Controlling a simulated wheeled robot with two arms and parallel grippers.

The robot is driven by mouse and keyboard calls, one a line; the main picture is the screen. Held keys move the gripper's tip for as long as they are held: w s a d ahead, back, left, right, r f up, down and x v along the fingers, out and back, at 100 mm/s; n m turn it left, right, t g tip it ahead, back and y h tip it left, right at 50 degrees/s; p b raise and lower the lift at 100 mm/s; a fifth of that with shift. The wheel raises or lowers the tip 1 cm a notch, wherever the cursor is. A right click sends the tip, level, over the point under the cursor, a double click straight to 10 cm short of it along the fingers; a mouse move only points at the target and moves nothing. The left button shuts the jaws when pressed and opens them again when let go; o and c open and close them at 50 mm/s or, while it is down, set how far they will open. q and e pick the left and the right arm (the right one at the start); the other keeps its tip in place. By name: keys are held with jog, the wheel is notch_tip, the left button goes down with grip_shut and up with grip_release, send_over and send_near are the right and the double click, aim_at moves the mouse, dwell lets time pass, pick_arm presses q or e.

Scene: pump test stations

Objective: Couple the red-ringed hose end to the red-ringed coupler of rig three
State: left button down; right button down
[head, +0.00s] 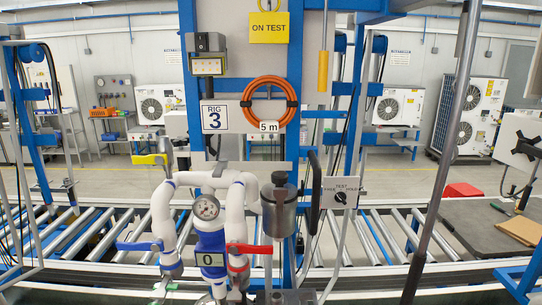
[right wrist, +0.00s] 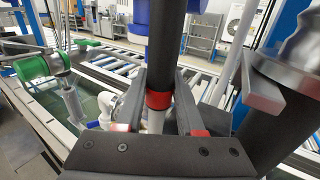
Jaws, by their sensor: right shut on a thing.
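In the right wrist view my right gripper (right wrist: 160,108) is shut on a dark hose end with a red ring (right wrist: 158,100). The hose runs up out of the picture, and a pale tip shows below the ring. In the head view rig three carries white pipes, a gauge and a red lever (head: 248,249) on the right pipe. A red band (head: 238,267) shows just under that lever; I cannot tell whether it is the coupler's ring. No clear gap to a coupler can be judged in the wrist view. My left gripper is in neither view.
A blue lever (head: 138,245) is on the left pipe, and a steel canister (head: 281,212) stands right of the pipes. An orange hose coil (head: 269,104) hangs above. In the wrist view, a green cylinder (right wrist: 30,68) is at left and a silver fitting (right wrist: 288,48) is close at right.

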jog(key=shift+r+p, duration=1.05)
jog(key=shift+r, duration=0.25)
dwell(0.7)
dwell(0.9)
